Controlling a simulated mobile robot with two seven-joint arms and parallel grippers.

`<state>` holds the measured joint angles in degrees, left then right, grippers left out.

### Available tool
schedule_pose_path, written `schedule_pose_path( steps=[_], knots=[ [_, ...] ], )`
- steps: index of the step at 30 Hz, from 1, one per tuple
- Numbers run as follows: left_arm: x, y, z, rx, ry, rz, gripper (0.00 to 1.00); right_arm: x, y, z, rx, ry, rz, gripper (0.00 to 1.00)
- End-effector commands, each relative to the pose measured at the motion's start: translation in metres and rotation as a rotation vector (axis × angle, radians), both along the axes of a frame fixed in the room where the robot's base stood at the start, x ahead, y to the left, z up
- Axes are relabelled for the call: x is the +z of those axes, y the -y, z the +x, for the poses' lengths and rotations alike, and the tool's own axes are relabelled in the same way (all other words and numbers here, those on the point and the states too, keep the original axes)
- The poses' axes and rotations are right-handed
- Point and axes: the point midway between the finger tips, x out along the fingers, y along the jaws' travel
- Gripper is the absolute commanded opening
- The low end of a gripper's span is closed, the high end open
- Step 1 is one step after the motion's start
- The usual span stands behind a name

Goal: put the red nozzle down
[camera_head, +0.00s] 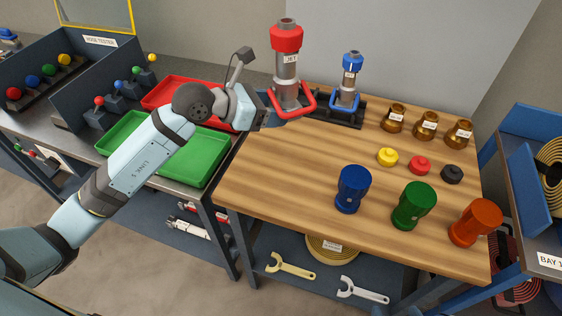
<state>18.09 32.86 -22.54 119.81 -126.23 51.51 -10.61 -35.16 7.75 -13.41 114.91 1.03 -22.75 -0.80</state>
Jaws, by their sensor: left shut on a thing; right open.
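The red nozzle (286,68) has a red cap, a grey body with a label, and a red looped handle. It is upright at the back left of the wooden table, by the left end of a dark rack (348,121). I cannot tell whether its base touches the rack or the table. My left gripper (274,108) reaches in from the left and is shut on the red nozzle low down by its handle; its fingertips are partly hidden. A blue nozzle (347,84) stands upright in the rack just right of the red one. My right gripper is out of view.
The wooden table (290,160) is clear in its left and middle part. Blue (353,190), green (413,206) and orange (474,223) cups stand at its front right. Brass fittings (425,125) and small caps (420,165) lie behind them. Green (192,172) and red trays lie left.

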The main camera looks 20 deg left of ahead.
Motion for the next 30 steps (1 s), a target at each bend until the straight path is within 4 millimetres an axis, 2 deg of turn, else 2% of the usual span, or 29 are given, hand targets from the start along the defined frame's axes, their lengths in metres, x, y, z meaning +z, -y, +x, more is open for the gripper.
schedule_pose_path(
  steps=[15, 19, 26, 30],
  knots=[
    [-0.123, 0.0, -0.001, 0.0, -0.004, -0.001, 0.15, -0.002, 0.0, 0.0, 0.0, -0.002, 0.002, 0.84],
    [-0.14, 0.0, 0.0, 0.0, 0.0, -0.001, 0.15, -0.003, 0.0, 0.0, -0.001, -0.004, 0.002, 0.84],
    [-0.153, 0.001, 0.0, -0.001, 0.0, -0.002, 0.15, -0.004, -0.001, 0.0, -0.001, -0.005, 0.003, 0.84],
    [-0.173, 0.0, 0.0, 0.001, -0.001, -0.001, 0.15, -0.007, -0.001, 0.0, -0.001, -0.008, 0.004, 0.84]
  ],
)
